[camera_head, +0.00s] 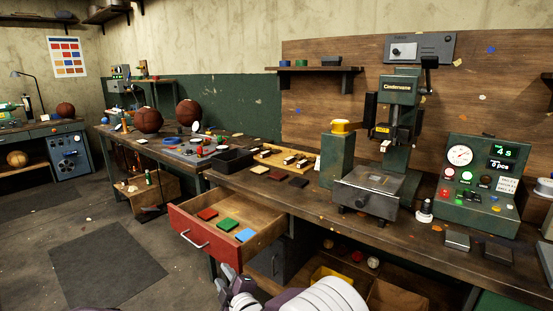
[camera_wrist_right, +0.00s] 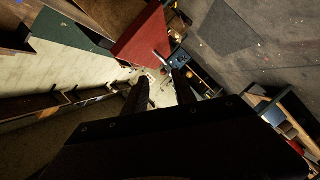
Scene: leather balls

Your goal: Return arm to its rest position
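My right arm (camera_head: 325,297) comes in at the bottom of the head view, white and purple. Its dark gripper (camera_head: 232,284) is in front of the workbench, just below the open drawer. In the right wrist view the two dark fingers of this gripper (camera_wrist_right: 162,88) stand apart with nothing between them. The red drawer front (camera_wrist_right: 140,38) shows close beyond them. My left gripper is not in view.
The red-fronted drawer (camera_head: 197,242) is pulled out, holding red, green and blue pads. The workbench (camera_head: 318,208) carries a press (camera_head: 390,150) and a gauge box (camera_head: 480,180). Leather balls (camera_head: 148,120) sit on the further bench. Open floor lies at left.

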